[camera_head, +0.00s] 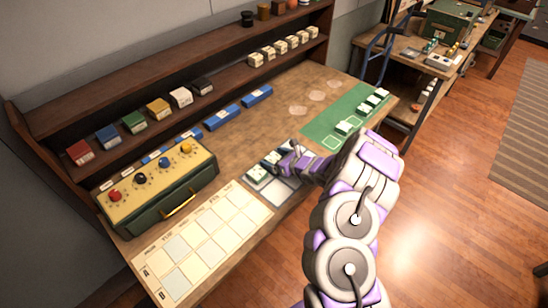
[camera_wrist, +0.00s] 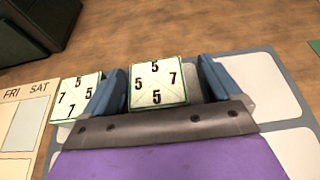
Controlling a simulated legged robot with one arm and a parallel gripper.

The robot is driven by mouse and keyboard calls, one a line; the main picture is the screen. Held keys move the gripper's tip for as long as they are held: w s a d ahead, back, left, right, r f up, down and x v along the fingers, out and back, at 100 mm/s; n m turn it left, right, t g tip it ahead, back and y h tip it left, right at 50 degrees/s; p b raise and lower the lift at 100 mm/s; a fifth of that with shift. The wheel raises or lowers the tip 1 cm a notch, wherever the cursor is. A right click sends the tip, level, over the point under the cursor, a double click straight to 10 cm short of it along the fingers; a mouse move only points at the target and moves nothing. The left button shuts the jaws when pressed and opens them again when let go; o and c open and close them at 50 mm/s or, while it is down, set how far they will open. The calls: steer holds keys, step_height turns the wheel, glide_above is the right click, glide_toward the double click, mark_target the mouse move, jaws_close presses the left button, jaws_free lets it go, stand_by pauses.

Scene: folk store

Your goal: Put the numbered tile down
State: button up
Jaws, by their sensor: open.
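My gripper (camera_wrist: 163,85) is open, with its blue fingers on either side of a numbered tile (camera_wrist: 157,84). This tile is pale with a green edge and shows 5, 7, 5 and 5. The left finger is close to the tile; a gap shows at the right finger. A second numbered tile (camera_wrist: 76,98) lies just left of the left finger. Both tiles appear to lie on a grey-blue board with white cells (camera_wrist: 247,75). In the head view my gripper (camera_head: 283,162) is over this board, near the second tile (camera_head: 257,173), and partly hides the board.
A weekday grid sheet (camera_head: 205,238) lies to the left. Behind it stands a box with coloured knobs (camera_head: 160,185). A green mat (camera_head: 318,130) with several tiles lies to the right. Shelves line the back. Bare tabletop (camera_head: 255,128) lies behind the board.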

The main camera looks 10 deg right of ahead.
steer(key=p+v, duration=0.1)
steer(key=v, duration=0.9)
steer(key=shift+s+d+r+p, duration=0.1)
steer(key=shift+s+d+p, duration=0.05)
steer(key=shift+d+p, duration=0.25)
steer(key=shift+s+r, duration=0.15)
steer(key=shift+s, duration=0.15)
steer(key=s+a+r+n+g+y, duration=0.25)
steer(key=a+r+n, duration=0.25)
steer(key=a+r, duration=0.25)
steer(key=s+a+r+n+g+y, duration=0.1)
steer(key=a+r+n+y, duration=0.25)
steer(key=a+r, duration=0.35)
steer(key=s+a+r+n+g, duration=0.3)
steer(key=s+a+r+n, duration=0.15)
steer(key=s, duration=0.25)
steer(key=s+a+r+n+g, duration=0.3)
steer(key=s+r+n, duration=0.2)
steer(key=s+n, duration=0.1)
steer(key=s+n+g+h, duration=0.3)
steer(key=s+n+h, duration=0.3)
steer(key=s, duration=0.8)
steer(key=s+d+n+h, duration=0.3)
steer(key=s+d+h, duration=0.4)
steer(key=s+d, duration=0.6)
steer(key=d, duration=0.2)
steer(key=shift+s+d+r+n+h, duration=0.2)
steer(key=shift+d+r+n+h, duration=0.05)
steer(key=shift+r+n+h, duration=0.15)
